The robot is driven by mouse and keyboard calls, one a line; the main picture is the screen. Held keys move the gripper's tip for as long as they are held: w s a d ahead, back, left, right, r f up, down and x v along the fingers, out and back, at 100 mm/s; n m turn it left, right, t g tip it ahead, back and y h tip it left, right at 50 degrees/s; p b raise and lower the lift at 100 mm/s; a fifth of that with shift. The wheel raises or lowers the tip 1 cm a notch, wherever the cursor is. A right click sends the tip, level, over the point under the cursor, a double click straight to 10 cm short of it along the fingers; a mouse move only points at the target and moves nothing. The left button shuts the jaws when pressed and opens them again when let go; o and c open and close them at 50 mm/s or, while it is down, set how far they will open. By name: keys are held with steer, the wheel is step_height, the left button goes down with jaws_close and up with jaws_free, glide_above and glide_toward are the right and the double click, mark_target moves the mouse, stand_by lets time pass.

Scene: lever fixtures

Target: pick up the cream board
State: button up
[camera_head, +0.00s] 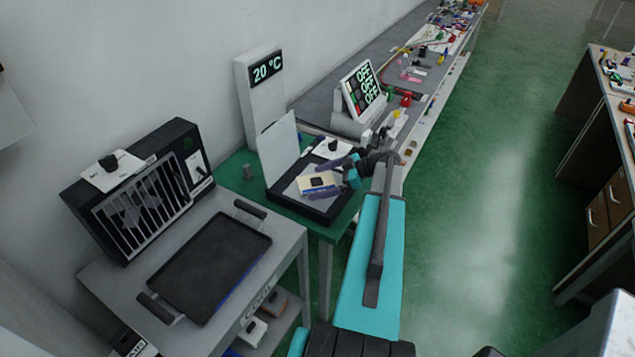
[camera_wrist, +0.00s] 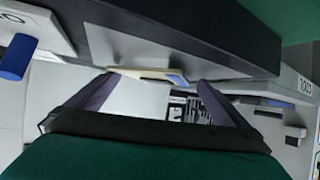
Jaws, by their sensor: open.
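The cream board (camera_head: 318,183) is a small flat piece with a dark square on it. It shows over the black open-lidded box (camera_head: 303,208) on the green table in the head view. My gripper (camera_head: 326,178) is open there, with its fingers on either side of the board. In the wrist view a cream edge, likely the board (camera_wrist: 150,74), lies between the two fingertips of my gripper (camera_wrist: 158,82). I cannot tell whether the fingers touch it, and the rest of it is hidden in that view.
A black tray (camera_head: 210,265) with two handles lies on a grey cart beside a barred black machine (camera_head: 140,190). A panel reading 20 °C (camera_head: 262,100) and an OFF display (camera_head: 363,90) stand behind. The green floor at right is clear.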

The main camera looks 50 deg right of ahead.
mark_target(322, 183)
steer(key=c, duration=1.4)
steer(key=shift+o, duration=0.2)
steer(key=shift+r, duration=0.15)
steer(key=shift+c, duration=0.7)
steer(key=shift+r+b, duration=1.1)
steer(key=shift+r, duration=0.15)
steer(key=shift+s+a+r+b, duration=0.1)
steer(key=shift+s+r+b, duration=0.15)
steer(key=shift+b, duration=0.05)
steer(key=s+a+r+b, duration=0.1)
steer(key=s+a+b, duration=0.1)
steer(key=s, duration=0.5)
steer(key=s+a+b, duration=0.3)
steer(key=s, duration=0.4)
steer(key=shift+s+a+r, duration=0.15)
steer(key=shift+s+r, duration=0.15)
steer(key=shift+r, duration=0.05)
